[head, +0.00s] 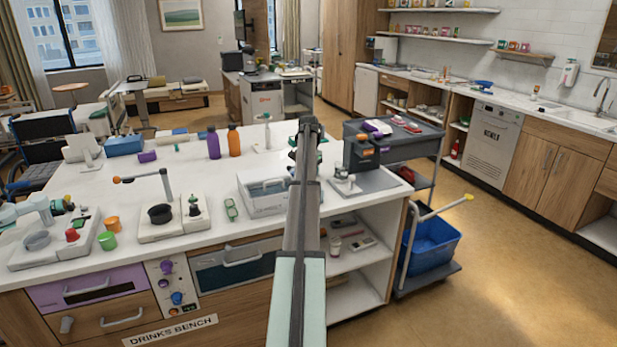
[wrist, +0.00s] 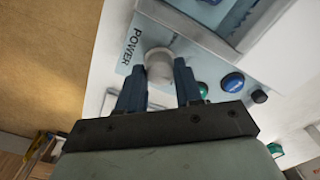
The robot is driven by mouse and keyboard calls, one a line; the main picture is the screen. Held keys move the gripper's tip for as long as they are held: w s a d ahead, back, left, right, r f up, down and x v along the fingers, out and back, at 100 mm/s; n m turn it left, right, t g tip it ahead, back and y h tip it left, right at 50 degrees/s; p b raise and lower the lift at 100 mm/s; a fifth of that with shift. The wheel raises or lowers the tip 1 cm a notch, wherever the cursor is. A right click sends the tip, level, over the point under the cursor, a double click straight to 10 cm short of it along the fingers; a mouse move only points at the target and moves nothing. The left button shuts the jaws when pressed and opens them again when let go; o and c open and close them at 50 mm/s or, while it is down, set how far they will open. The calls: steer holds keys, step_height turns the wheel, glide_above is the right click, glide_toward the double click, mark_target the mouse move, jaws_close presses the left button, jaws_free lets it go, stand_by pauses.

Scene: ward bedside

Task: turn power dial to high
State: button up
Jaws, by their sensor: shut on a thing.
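The power dial (wrist: 159,60) is a pale grey round knob on a light blue panel, beside the printed word POWER, in the wrist view. My gripper (wrist: 168,72) has its two dark blue fingers on either side of the knob and is shut on it. Its setting marks cannot be made out, and I cannot tell which way it points. In the head view my arm runs up the middle of the picture, and I cannot pick out the dial or my fingertips there.
Close to the dial on the panel are a blue button (wrist: 232,82), a green button (wrist: 201,89) and a small black knob (wrist: 260,96). The drinks bench (head: 115,190) carries bottles, cups and appliances. A blue tub (head: 432,248) stands right of it; floor there is open.

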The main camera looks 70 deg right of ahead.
steer(key=shift+m, duration=2.2)
steer(key=o, duration=1)
steer(key=shift+o, duration=0.2)
step_height(320, 180, up, 14)
steer(key=shift+f, duration=0.2)
